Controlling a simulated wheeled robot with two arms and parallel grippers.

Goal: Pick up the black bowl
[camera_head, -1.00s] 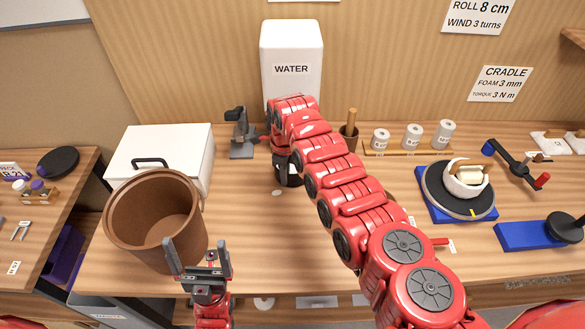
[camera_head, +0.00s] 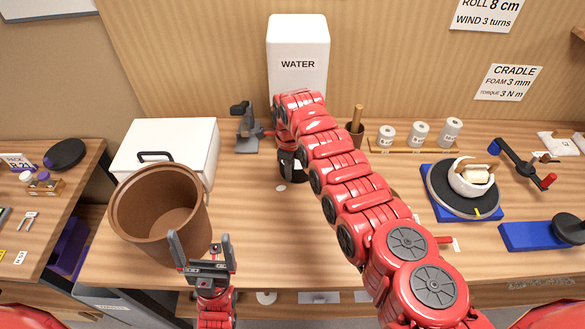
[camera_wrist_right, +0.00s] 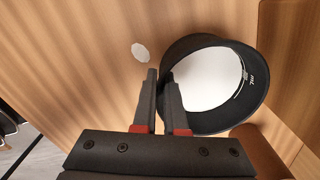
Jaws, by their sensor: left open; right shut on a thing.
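The black bowl (camera_wrist_right: 254,100) shows in the right wrist view as a dark round wall with a pale inside and small "mL" markings. My right gripper (camera_wrist_right: 159,75) is shut on the left part of its wall, with one finger on each side. My left gripper (camera_head: 200,248) is open and empty, in front of the brown bucket.
A brown bucket (camera_head: 130,215) and a white lidded box (camera_head: 190,140) stand at the left. The water container (camera_head: 298,45) is behind my right arm. A turntable (camera_head: 445,190) carrying a white bowl-like piece (camera_head: 462,184) is at the right. A small pale disc (camera_wrist_right: 140,52) lies beside the bowl.

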